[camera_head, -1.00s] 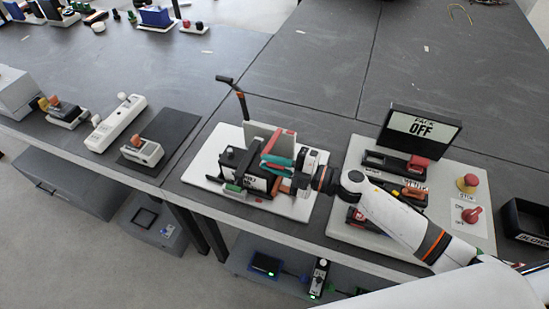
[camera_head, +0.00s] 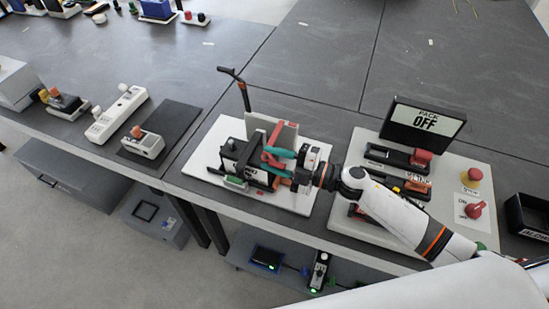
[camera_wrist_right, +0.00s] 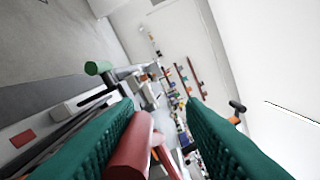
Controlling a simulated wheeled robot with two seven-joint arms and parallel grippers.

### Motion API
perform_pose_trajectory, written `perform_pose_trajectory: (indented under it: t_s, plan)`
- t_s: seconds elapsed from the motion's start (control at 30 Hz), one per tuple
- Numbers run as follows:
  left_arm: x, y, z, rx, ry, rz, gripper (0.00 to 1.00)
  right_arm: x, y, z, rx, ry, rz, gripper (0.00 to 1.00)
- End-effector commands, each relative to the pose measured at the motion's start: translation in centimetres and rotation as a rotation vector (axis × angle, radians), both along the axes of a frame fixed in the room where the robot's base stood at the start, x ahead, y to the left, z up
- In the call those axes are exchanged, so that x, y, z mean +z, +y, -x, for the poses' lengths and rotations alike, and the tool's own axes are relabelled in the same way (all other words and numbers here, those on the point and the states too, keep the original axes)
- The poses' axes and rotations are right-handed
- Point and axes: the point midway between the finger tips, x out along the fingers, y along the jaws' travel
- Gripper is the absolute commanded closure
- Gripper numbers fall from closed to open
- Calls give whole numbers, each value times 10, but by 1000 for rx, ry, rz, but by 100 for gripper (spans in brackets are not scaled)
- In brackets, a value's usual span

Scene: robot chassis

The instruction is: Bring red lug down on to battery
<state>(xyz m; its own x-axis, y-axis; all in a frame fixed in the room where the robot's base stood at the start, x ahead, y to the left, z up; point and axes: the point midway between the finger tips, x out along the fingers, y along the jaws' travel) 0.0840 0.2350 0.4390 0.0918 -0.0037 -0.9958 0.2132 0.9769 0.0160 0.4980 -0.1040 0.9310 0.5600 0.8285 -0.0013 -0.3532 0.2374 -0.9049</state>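The battery (camera_head: 229,152) is a dark block on a white board, with a small green part at its front. The red lug (camera_head: 271,154) is at its right side, beside my right gripper. I cannot tell whether lug and battery touch. My right gripper (camera_head: 277,160) has teal fingers, spread apart around red parts. In the right wrist view the fingers (camera_wrist_right: 160,110) are apart. A red rounded piece (camera_wrist_right: 130,148) lies against the left finger, with a gap to the right one. My left gripper is not in view.
A black upright handle (camera_head: 240,88) and a grey plate (camera_head: 282,132) stand behind the battery. At right a panel holds a "PACK OFF" sign (camera_head: 424,122), red-handled switches and a red knob (camera_head: 474,210).

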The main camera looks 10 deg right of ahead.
Motion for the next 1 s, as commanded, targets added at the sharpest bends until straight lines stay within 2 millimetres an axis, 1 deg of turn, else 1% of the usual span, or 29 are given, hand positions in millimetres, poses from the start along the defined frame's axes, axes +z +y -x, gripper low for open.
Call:
perform_pose_trajectory:
  t_s: [0.13,0.23,0.5,0.6,0.77,1.0]
  plan:
    - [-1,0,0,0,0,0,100,0,-1,0,0,-1,0,64]
    - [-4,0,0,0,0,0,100,-1,-9,5,-1,-1,1,64]
    - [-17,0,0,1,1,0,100,-3,-45,30,-1,0,4,64]
    - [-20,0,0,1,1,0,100,-3,-55,37,0,2,1,64]
    - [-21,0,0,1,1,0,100,-1,-62,42,0,0,0,64]
    - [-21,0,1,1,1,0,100,0,-62,42,0,0,0,64]
